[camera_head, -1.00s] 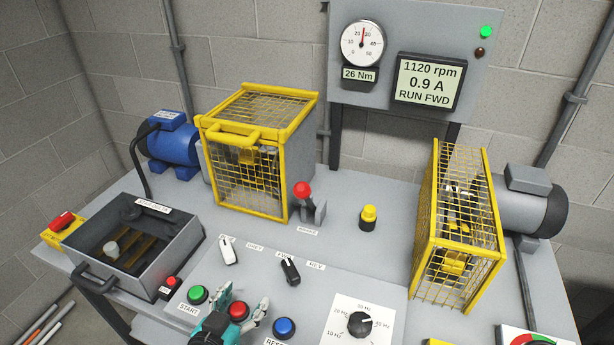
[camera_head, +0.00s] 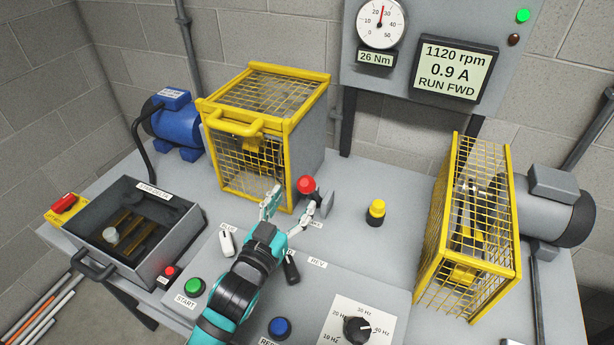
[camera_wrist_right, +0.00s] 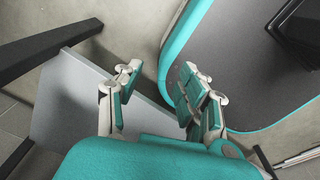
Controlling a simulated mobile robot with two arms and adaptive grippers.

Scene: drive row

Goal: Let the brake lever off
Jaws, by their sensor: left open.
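The brake lever (camera_head: 306,185) has a red knob and stands on a grey bracket behind the control panel, beside the left yellow cage. Its label is partly covered by my gripper. My left gripper (camera_head: 289,209) is open and empty, in front of and to the left of the lever. Its right finger is close below the red knob; I cannot tell whether it touches. Its left finger is in front of the cage. My right gripper (camera_wrist_right: 160,84) shows in the right wrist view, with its fingers apart and nothing between them.
The yellow mesh cage (camera_head: 262,120) stands just left of the lever. A yellow button (camera_head: 376,210) is to its right. Switches, a blue button (camera_head: 280,328) and a dial (camera_head: 357,330) are on the panel. The display (camera_head: 457,70) reads 1120 rpm, 0.9 A, RUN FWD.

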